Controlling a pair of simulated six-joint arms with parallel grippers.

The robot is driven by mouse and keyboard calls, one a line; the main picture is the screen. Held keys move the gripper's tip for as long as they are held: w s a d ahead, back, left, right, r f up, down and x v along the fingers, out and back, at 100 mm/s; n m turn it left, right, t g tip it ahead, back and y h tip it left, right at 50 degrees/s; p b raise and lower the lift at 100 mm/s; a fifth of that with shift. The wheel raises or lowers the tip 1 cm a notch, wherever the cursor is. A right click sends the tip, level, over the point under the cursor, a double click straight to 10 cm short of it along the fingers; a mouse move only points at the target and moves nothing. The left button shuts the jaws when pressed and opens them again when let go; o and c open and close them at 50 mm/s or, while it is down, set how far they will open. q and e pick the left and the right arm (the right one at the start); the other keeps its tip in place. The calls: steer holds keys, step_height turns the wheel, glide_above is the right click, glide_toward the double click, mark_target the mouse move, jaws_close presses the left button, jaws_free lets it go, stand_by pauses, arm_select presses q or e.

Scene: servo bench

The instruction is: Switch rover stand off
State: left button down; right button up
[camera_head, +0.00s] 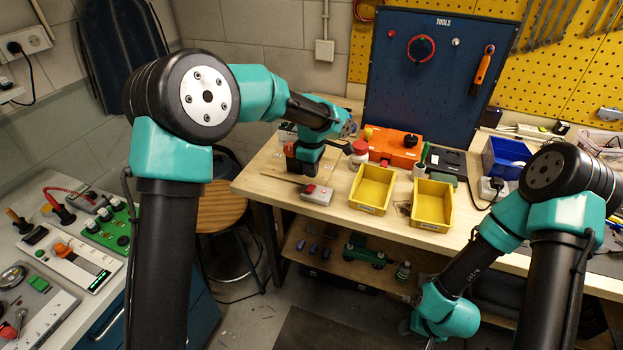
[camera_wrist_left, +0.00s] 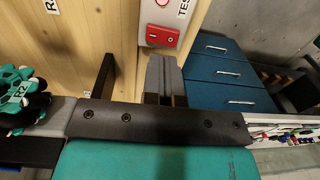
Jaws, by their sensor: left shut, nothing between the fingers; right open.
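A small light-grey box with a red switch (camera_head: 317,194) lies near the front left edge of the wooden bench. In the left wrist view, the red rocker switch (camera_wrist_left: 161,37) sits on this box, beside a label partly reading "TEST". My left gripper (camera_wrist_left: 163,66) is shut and empty, its fingertips close to the switch in that view; I cannot tell whether they touch the box. In the head view my left gripper (camera_head: 304,165) is over the bench behind the box. My right gripper (camera_head: 407,325) is open, low in front of the bench, its fingers mostly hidden.
Two yellow bins (camera_head: 371,189) stand right of the switch box. An orange case (camera_head: 395,148) and a blue tool board (camera_head: 425,75) are behind. A green wheeled object (camera_head: 366,250) is on the lower shelf. A side bench (camera_head: 40,318) with several devices is at left.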

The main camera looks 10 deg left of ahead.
arm_select(q)
step_height(320, 180, up, 10)
steer(key=w, duration=0.1)
steer(key=shift+w+d, duration=0.15)
steer(key=shift+f, duration=0.15)
steer(key=m+g+h, duration=0.1)
steer(key=m+h, duration=0.1)
glide_above(306, 191)
steer(key=x, duration=0.2)
steer(key=a+x, duration=0.1)
steer(key=x, duration=0.2)
steer(key=w+x, duration=0.1)
steer(key=x, duration=0.1)
steer(key=shift+a+f, duration=0.15)
steer(key=shift+f, duration=0.4)
steer(key=s+a+f+m, duration=0.3)
steer(key=s+f+m, duration=0.1)
steer(key=s+f, duration=0.5)
steer(key=s+a+f+m+t+h, duration=0.1)
steer(key=s+a+f+m, duration=0.3)
steer(key=s+f, duration=0.5)
steer(key=s+a+f+m+t, duration=0.1)
steer(key=s+a+f+m, duration=0.2)
steer(key=s+f, duration=0.6)
step_height(306, 191, down, 5)
steer(key=shift+a+f+m+h, duration=0.2)
steer(key=shift+m+h, duration=0.2)
